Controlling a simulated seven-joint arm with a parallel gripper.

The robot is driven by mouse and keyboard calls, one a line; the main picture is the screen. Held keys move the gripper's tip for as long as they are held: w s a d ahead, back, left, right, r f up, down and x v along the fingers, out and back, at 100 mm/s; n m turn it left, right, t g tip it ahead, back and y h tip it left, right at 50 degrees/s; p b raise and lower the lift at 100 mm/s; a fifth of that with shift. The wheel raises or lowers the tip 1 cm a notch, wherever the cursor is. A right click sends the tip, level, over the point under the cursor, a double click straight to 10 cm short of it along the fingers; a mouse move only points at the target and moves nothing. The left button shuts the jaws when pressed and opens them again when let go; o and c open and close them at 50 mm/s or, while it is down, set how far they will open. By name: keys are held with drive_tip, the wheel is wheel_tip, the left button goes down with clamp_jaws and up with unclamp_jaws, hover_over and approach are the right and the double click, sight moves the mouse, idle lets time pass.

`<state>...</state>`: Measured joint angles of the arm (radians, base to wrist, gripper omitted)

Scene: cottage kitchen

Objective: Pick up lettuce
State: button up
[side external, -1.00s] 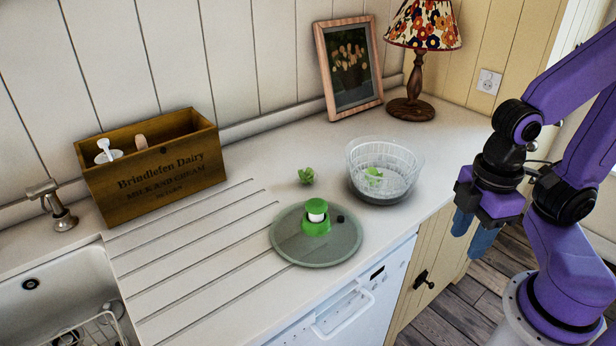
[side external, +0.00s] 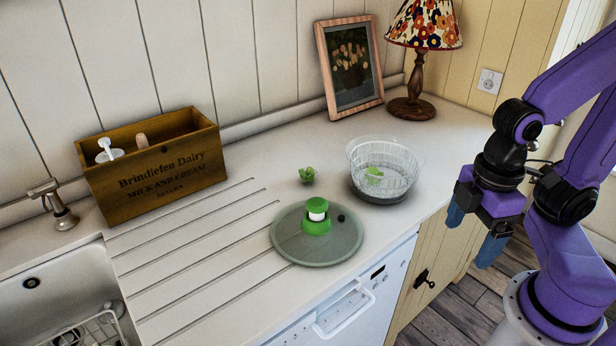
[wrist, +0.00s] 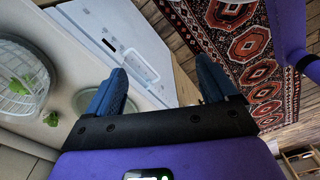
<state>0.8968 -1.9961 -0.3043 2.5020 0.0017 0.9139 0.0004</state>
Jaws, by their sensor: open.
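A small green lettuce piece (side external: 307,175) lies on the white counter, left of the clear spinner bowl; it also shows in the wrist view (wrist: 51,119). Another green lettuce piece (side external: 374,176) is inside the clear bowl with a basket (side external: 408,165), and it shows in the wrist view (wrist: 17,87). A round translucent lid (side external: 290,250) with a green knob lies on the counter in front of the loose lettuce. My gripper (side external: 474,233) is open and empty, beyond the counter's right front edge, right of the bowl and apart from everything.
A wooden dairy crate (side external: 155,180) stands at the back left beside the sink (side external: 60,290). A framed picture (side external: 350,66) and a lamp (side external: 413,108) stand at the back right.

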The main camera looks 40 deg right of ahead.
sight(302, 177)
drive_tip(key=w+a+n+t+h, duration=0.15)
drive_tip(key=w+a, duration=0.25)
drive_tip(key=w, duration=0.4)
drive_tip(key=w+a+n+h, duration=0.2)
drive_tip(key=w+a+h, duration=0.15)
drive_tip(key=w, duration=0.45)
drive_tip(key=w+a+n+t+h, duration=0.1)
drive_tip(key=w+a+n, duration=0.1)
drive_tip(key=w+a, duration=0.45)
drive_tip(key=w+f+n+h, duration=0.1)
drive_tip(key=w+f+h, duration=0.1)
drive_tip(key=w, duration=0.3)
drive_tip(key=w+a+f+n+h, duration=0.1)
drive_tip(key=w+f+h, duration=0.1)
drive_tip(key=w, duration=0.4)
drive_tip(key=w+a+f+n+h, duration=0.1)
drive_tip(key=w+f+h, duration=0.1)
drive_tip(key=w, duration=0.4)
drive_tip(key=shift+w+a+f+h, duration=0.15)
drive_tip(key=shift+h, duration=0.55)
drive_tip(key=shift+d+f, duration=0.1)
drive_tip(key=shift+d, duration=0.15)
drive_tip(key=x, duration=1.7)
drive_tip(key=shift+w+r, duration=0.2)
drive_tip(key=c, duration=0.7)
